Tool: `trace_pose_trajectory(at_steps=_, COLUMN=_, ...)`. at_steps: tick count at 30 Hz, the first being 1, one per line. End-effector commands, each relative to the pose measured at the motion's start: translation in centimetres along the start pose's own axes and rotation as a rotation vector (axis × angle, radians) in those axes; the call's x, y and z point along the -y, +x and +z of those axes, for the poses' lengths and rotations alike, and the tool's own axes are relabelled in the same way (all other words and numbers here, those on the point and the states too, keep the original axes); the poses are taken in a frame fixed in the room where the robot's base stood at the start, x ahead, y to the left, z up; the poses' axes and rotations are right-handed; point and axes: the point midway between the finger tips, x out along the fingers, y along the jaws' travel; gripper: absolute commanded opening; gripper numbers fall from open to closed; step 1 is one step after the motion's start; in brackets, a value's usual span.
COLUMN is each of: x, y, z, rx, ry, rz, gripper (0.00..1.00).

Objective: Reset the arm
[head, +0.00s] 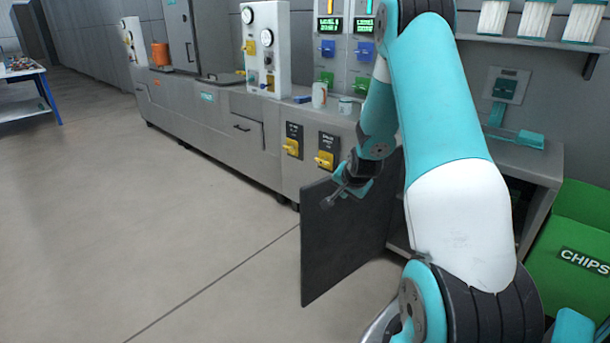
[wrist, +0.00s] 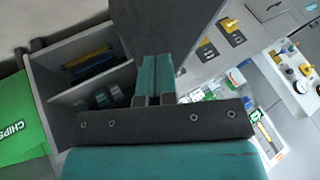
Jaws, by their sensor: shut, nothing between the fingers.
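My gripper (head: 332,199) is shut and empty, in front of the upper part of an open dark cabinet door (head: 340,262) in the head view. My teal and white arm reaches down to it from the upper right. In the wrist view my shut gripper (wrist: 156,62) points toward the same door (wrist: 175,25); I cannot tell whether it touches the door.
The open cabinet (wrist: 48,92) shows shelves with items inside. A green CHIPS bin (head: 575,225) stands at the right. The grey counter (head: 205,112) carries gauges, knobs and cups. A blue-legged table (head: 30,104) is far left. The floor at left is clear.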

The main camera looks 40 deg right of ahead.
Motion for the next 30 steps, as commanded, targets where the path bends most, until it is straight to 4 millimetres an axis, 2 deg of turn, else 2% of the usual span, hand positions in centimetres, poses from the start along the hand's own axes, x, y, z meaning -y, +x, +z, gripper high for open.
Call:
trace_pose_trajectory(at_steps=8, x=0.6, y=-0.5, z=0.3, rx=0.009, ry=-0.013, rz=-0.005, gripper=0.0)
trace_pose_trajectory(at_steps=11, x=3.0, y=-2.3, z=1.7, rx=0.05, ry=-0.073, rz=-0.028, gripper=0.0)
trace_pose_trajectory(at_steps=13, x=5.8, y=-4.7, z=3.7, rx=0.106, ry=-0.153, rz=-0.056, gripper=0.0)
trace_pose_trajectory(at_steps=17, x=11.4, y=-11.2, z=9.2, rx=0.248, ry=-0.37, rz=-0.128, gripper=0.0)
trace_pose_trajectory(at_steps=18, x=12.7, y=-13.5, z=11.2, rx=0.294, ry=-0.445, rz=-0.151, gripper=0.0)
trace_pose_trajectory(at_steps=20, x=14.2, y=-17.1, z=14.1, rx=0.363, ry=-0.562, rz=-0.188, gripper=0.0)
trace_pose_trajectory(at_steps=21, x=14.9, y=-19.6, z=16.1, rx=0.409, ry=-0.643, rz=-0.213, gripper=0.0)
trace_pose_trajectory(at_steps=23, x=15.6, y=-23.4, z=19.0, rx=0.477, ry=-0.77, rz=-0.253, gripper=0.0)
trace_pose_trajectory(at_steps=25, x=15.6, y=-28.1, z=22.2, rx=0.554, ry=-0.926, rz=-0.302, gripper=0.0)
trace_pose_trajectory(at_steps=27, x=14.8, y=-32.8, z=25.1, rx=0.63, ry=-1.087, rz=-0.35, gripper=0.0)
trace_pose_trajectory(at_steps=30, x=12.7, y=-38.7, z=28.2, rx=0.723, ry=-1.311, rz=-0.416, gripper=0.0)
